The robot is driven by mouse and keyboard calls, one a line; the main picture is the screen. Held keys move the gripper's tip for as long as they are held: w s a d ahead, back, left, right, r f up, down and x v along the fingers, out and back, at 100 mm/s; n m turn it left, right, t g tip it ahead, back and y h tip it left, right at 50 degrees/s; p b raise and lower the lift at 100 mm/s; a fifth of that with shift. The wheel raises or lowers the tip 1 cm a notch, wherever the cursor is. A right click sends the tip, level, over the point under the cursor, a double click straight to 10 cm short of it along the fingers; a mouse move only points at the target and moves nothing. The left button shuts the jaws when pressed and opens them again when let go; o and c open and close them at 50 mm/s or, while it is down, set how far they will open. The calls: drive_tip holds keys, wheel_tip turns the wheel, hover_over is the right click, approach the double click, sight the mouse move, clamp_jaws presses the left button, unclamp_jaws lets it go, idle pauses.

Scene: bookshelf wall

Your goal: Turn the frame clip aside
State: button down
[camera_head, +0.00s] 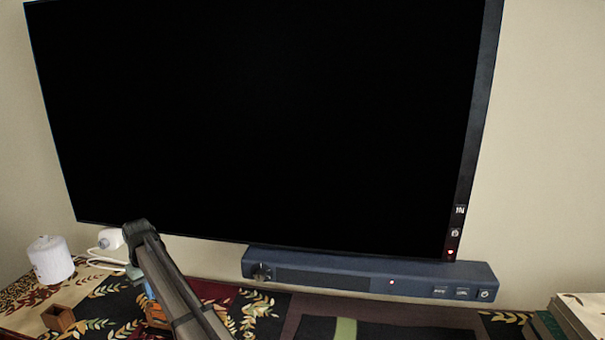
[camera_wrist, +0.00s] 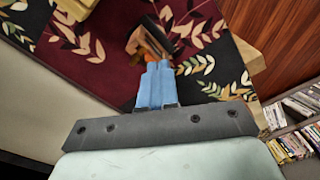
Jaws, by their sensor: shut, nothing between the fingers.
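My gripper (camera_wrist: 159,68) has blue fingers, shut together and empty, in the middle of the wrist view. Just past the fingertips is a small brown object with an orange part (camera_wrist: 148,40), possibly the frame with its clip; I cannot tell for sure. The fingertips overlap its near edge in the picture, and contact cannot be told. In the head view my arm crosses the lower left, and a bit of the blue fingers (camera_head: 149,290) shows beside it. An orange patch (camera_head: 156,313) shows beneath them, partly hidden by the arm.
A large black screen (camera_head: 260,120) fills the back, with a blue soundbar (camera_head: 340,276) below. A white cylinder (camera_head: 50,260) and a small brown block (camera_head: 58,318) stand at left. Books (camera_head: 575,315) lie at right. A shelf of cases (camera_wrist: 295,130) shows in the wrist view.

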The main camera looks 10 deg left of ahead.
drive_tip(key=shift+w+d+f, duration=0.35)
drive_tip(key=shift+w+f, duration=0.05)
drive_tip(key=shift+f, duration=0.6)
drive_tip(key=shift+w+d+f, duration=0.35)
drive_tip(key=shift+d+f, duration=0.05)
drive_tip(key=shift+f, duration=0.55)
drive_tip(key=shift+w+d+f, duration=0.35)
drive_tip(key=shift+w+f, duration=0.05)
drive_tip(key=shift+f, duration=0.6)
drive_tip(key=shift+w+a, duration=0.2)
drive_tip(key=shift+w, duration=0.05)
drive_tip(key=shift+w+d, duration=0.15)
drive_tip(key=shift+w+d, duration=0.25)
drive_tip(key=shift+w, duration=0.25)
drive_tip(key=shift+d, duration=0.4)
drive_tip(key=shift+r, duration=0.15)
